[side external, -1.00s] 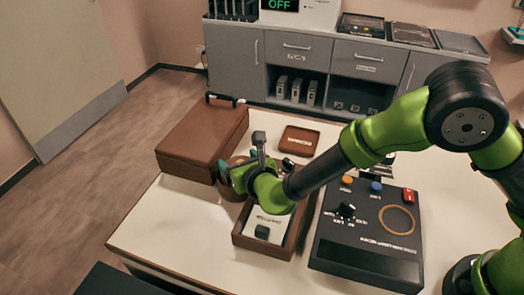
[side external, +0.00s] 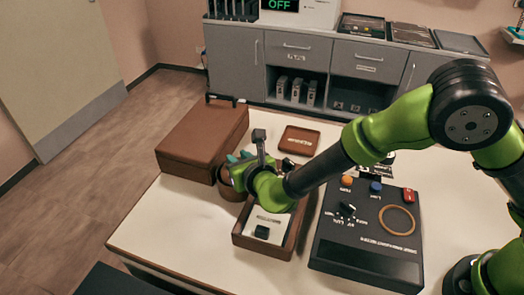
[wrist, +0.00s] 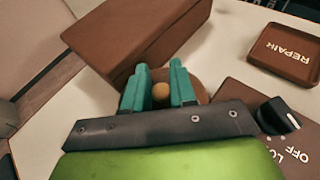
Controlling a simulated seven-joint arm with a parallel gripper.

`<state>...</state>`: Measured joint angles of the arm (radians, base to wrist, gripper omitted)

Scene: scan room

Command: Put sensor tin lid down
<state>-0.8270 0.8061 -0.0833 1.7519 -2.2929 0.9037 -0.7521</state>
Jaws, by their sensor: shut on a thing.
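In the wrist view the sensor tin lid (wrist: 161,92) shows as a brown round top with a pale wooden knob. My gripper (wrist: 161,80) has its two teal fingers on either side of the knob, shut on it. In the side view my gripper (side external: 238,168) is beside the large brown case, at the left of the open tray. A round brown body (side external: 229,191) shows just below the fingers; my gripper partly hides it. I cannot tell whether the lid touches what is under it.
A closed brown case (side external: 200,142) stands close on the left. An open brown box (side external: 268,247) with a white card and dark block lies in front. A black control panel (side external: 365,245) is to the right. A REPAIR tray (side external: 299,140) lies behind. The table's front left is clear.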

